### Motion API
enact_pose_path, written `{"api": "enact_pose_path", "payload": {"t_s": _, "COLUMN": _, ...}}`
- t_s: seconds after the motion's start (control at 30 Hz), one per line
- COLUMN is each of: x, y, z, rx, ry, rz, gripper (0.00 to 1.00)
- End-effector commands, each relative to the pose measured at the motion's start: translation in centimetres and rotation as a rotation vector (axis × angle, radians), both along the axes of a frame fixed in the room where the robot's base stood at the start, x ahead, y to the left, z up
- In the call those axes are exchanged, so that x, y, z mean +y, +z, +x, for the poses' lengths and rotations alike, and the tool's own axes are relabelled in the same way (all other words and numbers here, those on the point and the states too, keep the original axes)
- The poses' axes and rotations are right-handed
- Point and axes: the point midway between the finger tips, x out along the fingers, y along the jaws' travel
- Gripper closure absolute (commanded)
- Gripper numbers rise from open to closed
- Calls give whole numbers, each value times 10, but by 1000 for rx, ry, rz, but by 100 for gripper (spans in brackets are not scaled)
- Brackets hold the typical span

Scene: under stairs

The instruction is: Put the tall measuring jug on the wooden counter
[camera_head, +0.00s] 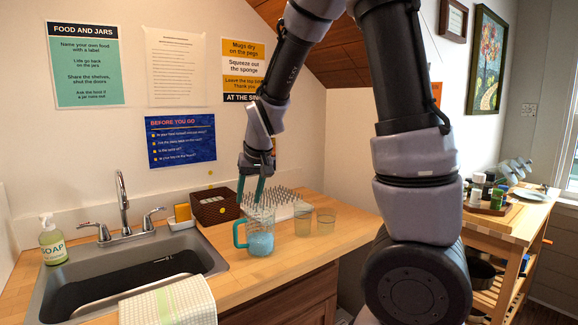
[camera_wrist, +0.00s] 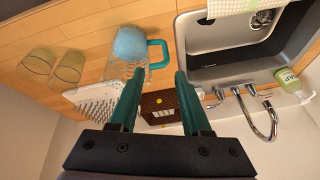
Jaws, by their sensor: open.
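The tall measuring jug (camera_head: 262,226) is clear with a teal handle and something light blue in its lower part. It stands upright on the wooden counter (camera_head: 290,262), right of the sink. It also shows in the wrist view (camera_wrist: 115,70), with its handle (camera_wrist: 158,54) toward the sink. My gripper (camera_head: 250,197) is open, fingers pointing down, close to the jug's rim. In the wrist view the teal fingers (camera_wrist: 159,74) are spread, with the handle side of the jug beyond and between their tips. Nothing is held. Whether a finger touches the jug I cannot tell.
A drying rack with pegs (camera_head: 283,197), a brown basket (camera_head: 215,206) and two glasses (camera_head: 325,221) (camera_head: 303,220) crowd the jug. The sink (camera_head: 130,275) with its tap (camera_head: 122,200) and soap bottle (camera_head: 52,242) lies left. A towel (camera_head: 170,302) hangs at the sink's front. The front counter strip is clear.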

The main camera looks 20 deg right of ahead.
Motion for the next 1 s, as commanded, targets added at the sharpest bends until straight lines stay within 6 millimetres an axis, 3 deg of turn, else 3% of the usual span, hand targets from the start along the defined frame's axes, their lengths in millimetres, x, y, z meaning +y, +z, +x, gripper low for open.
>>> {"api": "enact_pose_path", "payload": {"t_s": 0.03, "x": -16, "y": 24, "z": -10, "rx": -8, "ry": -40, "rz": 53, "gripper": 52}}
{"api": "enact_pose_path", "payload": {"t_s": 0.2, "x": -55, "y": 87, "z": -57, "rx": -31, "ry": -132, "rz": 177, "gripper": 52}}
{"api": "enact_pose_path", "payload": {"t_s": 0.43, "x": -93, "y": 148, "z": -136, "rx": -112, "ry": -239, "rz": 246, "gripper": 52}}
{"api": "enact_pose_path", "payload": {"t_s": 0.6, "x": -104, "y": 164, "z": -180, "rx": -163, "ry": -298, "rz": 237, "gripper": 52}}
{"api": "enact_pose_path", "payload": {"t_s": 0.7, "x": -106, "y": 167, "z": -193, "rx": -178, "ry": -318, "rz": 229, "gripper": 52}}
{"api": "enact_pose_path", "payload": {"t_s": 1.0, "x": -106, "y": 168, "z": -199, "rx": -181, "ry": -326, "rz": 226, "gripper": 52}}
